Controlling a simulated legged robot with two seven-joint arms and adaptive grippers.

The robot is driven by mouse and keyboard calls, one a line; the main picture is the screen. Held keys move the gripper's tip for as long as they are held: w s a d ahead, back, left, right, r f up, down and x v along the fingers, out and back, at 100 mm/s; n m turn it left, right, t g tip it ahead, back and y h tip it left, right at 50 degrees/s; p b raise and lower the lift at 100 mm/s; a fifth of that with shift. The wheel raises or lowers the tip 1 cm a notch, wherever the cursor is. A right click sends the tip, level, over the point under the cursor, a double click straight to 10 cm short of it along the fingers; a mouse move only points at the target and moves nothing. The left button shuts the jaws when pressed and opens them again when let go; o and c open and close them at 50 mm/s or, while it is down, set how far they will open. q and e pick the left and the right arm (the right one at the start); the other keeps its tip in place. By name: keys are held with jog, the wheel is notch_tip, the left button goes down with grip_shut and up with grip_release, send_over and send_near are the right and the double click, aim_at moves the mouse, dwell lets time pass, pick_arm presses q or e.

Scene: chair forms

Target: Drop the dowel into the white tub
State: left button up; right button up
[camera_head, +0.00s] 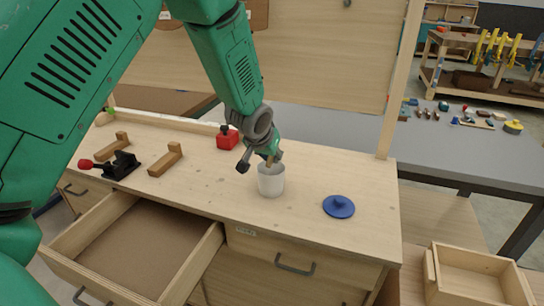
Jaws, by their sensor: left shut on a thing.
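The white tub (271,182) stands upright on the wooden workbench, near its front edge. My left gripper (268,155) is right above the tub, pointing down, at the end of my green arm from the upper left. It is shut on the thin light-wood dowel (269,161), which points down at the tub's mouth. Part of the dowel is hidden by the fingers, and I cannot tell how far its lower end reaches into the tub. My right gripper is not in view.
A blue lid-like disc (339,206) lies right of the tub. A red block (227,138) is behind left. A black clamp (120,166) and wooden blocks (165,160) are at the left. An open drawer (137,245) juts out in front. A wooden box (478,275) is lower right.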

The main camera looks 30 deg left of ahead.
pick_arm(q)
jog(key=shift+a, duration=0.25)
jog(key=o, duration=0.8)
jog(key=shift+d, duration=0.2)
